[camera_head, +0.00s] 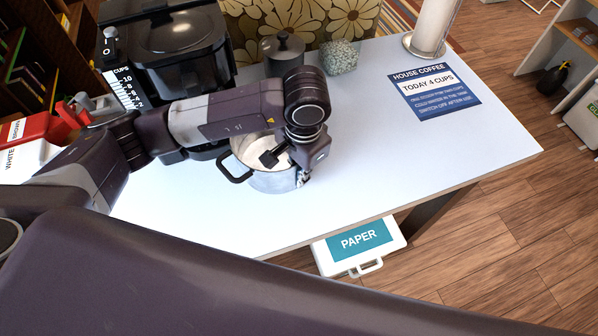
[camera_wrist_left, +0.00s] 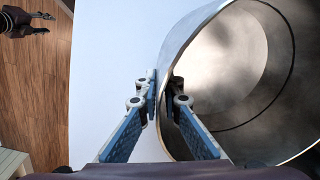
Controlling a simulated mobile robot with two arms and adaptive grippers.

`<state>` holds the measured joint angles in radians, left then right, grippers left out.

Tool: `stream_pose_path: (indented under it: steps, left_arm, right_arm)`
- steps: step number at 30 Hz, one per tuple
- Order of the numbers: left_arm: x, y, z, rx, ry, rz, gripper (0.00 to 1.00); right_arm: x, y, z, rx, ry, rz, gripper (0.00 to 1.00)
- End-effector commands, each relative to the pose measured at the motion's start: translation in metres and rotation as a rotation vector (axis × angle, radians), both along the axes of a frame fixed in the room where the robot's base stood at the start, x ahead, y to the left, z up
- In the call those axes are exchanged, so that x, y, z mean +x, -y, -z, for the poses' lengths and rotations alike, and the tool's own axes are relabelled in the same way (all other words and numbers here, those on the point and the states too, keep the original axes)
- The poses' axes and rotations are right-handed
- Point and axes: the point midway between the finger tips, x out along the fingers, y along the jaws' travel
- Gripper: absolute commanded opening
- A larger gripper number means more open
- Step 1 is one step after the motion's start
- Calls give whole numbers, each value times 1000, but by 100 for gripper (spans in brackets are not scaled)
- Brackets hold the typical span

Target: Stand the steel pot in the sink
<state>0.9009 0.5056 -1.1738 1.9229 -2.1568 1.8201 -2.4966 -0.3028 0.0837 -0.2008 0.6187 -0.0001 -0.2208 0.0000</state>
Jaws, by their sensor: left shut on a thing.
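The steel pot (camera_head: 267,179) stands on the white table near its front edge, upright, with a dark handle on its left. My left gripper (camera_head: 299,170) is at the pot's right side. In the left wrist view its fingers (camera_wrist_left: 165,98) are shut on the pot's wall at the rim, one finger inside and one outside. The pot's open mouth (camera_wrist_left: 245,60) fills the right of that view and looks empty. The sink is not in view. A small dark pronged shape (camera_wrist_left: 22,22) at the top left of the wrist view may be my right gripper; its jaws are unclear.
A black coffee maker (camera_head: 165,50), a dark lidded jar (camera_head: 283,52) and a speckled block (camera_head: 339,56) stand behind the pot. A steel cylinder (camera_head: 432,28) and a coffee sign (camera_head: 434,91) are farther right. A paper box (camera_head: 362,243) is below the front edge.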

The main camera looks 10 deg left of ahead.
Motion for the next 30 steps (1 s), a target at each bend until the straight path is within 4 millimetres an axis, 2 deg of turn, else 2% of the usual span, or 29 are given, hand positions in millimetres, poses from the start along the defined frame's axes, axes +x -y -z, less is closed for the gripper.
stream_pose_path:
  steps: [5,6,10,11,18,22,23,26,30]
  left_arm:
    - [1,0,2,-1,3,0,0]
    - [0,0,2,0,0,1,8]
    - [0,0,2,0,0,0,22]
    - [0,0,2,0,0,0,24]
    - [0,0,1,0,0,0,24]
    - [0,0,-3,-1,-1,-1,24]
    - [1,1,-4,-2,2,0,24]
    - [2,2,-20,-2,8,1,24]
    - [0,3,-50,-2,10,3,24]
  right_arm:
    - [3,0,5,1,5,0,40]
    - [3,0,4,0,5,0,40]
    - [4,0,4,1,6,1,40]
    - [4,-1,4,1,6,1,40]
    - [4,-4,3,5,6,3,40]
    - [4,-6,-3,8,7,3,40]
    - [4,-6,2,8,7,3,40]
    - [5,-6,12,8,7,3,40]
    - [4,-6,24,8,7,3,40]
